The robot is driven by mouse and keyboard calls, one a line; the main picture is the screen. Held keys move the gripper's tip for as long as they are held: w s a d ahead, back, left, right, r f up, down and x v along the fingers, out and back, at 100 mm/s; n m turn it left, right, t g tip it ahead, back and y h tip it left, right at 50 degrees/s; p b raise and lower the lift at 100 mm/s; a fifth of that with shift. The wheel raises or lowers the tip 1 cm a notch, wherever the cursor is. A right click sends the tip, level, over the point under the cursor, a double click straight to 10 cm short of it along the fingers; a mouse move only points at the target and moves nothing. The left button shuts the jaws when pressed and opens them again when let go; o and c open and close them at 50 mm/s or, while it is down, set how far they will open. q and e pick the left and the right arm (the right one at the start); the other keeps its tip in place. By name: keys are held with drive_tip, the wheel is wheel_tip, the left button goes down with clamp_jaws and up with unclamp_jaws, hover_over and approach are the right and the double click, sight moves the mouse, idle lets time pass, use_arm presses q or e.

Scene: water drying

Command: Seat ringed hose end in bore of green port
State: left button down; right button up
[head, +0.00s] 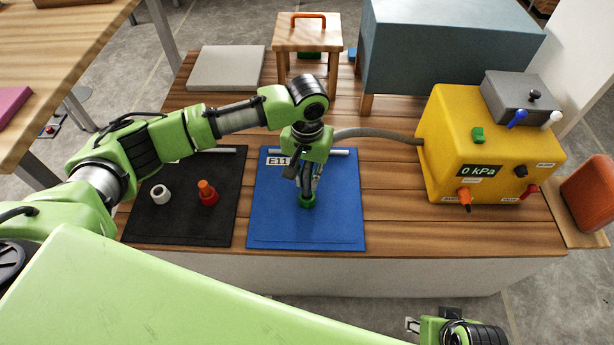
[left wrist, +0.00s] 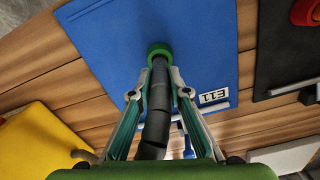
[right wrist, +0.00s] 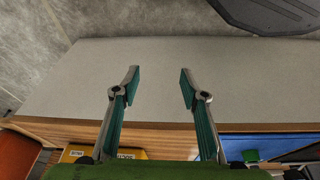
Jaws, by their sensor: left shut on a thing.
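The green port (head: 308,203) stands on the blue mat (head: 342,215). It also shows in the left wrist view (left wrist: 159,50) as a green ring around the hose's far end. The dark grey hose (head: 375,132) runs from the yellow box to my left gripper (head: 307,186). In the left wrist view, the hose (left wrist: 156,105) lies between the fingers of my left gripper (left wrist: 158,88), which is shut on it and points down at the port. The hose tip and its rings are hidden; I cannot tell how deep it sits. My right gripper (right wrist: 159,80) is open and empty.
A yellow box (head: 440,130) with a "0 kPa" display stands right. A black mat (head: 180,225) at left holds a white fitting (head: 161,194) and a red-orange fitting (head: 208,193). A small wooden stool (head: 308,35) and a blue-grey block (head: 450,45) stand behind.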

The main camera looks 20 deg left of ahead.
drive_tip(key=shift+x, duration=0.8)
use_arm(q)
drive_tip(key=shift+p, duration=0.35)
use_arm(e)
drive_tip(key=shift+f, duration=0.7)
drive_tip(key=shift+r, duration=0.1)
use_arm(q)
drive_tip(key=shift+p, duration=0.55)
use_arm(e)
wheel_tip(320, 180, down, 6)
drive_tip(key=shift+s+g, duration=0.3)
drive_tip(key=shift+s, duration=0.15)
idle(0.4)
use_arm(q)
drive_tip(key=shift+f+p, duration=0.3)
drive_tip(key=shift+f, duration=0.15)
use_arm(e)
drive_tip(key=shift+w+a, duration=0.1)
drive_tip(key=shift+w, duration=0.05)
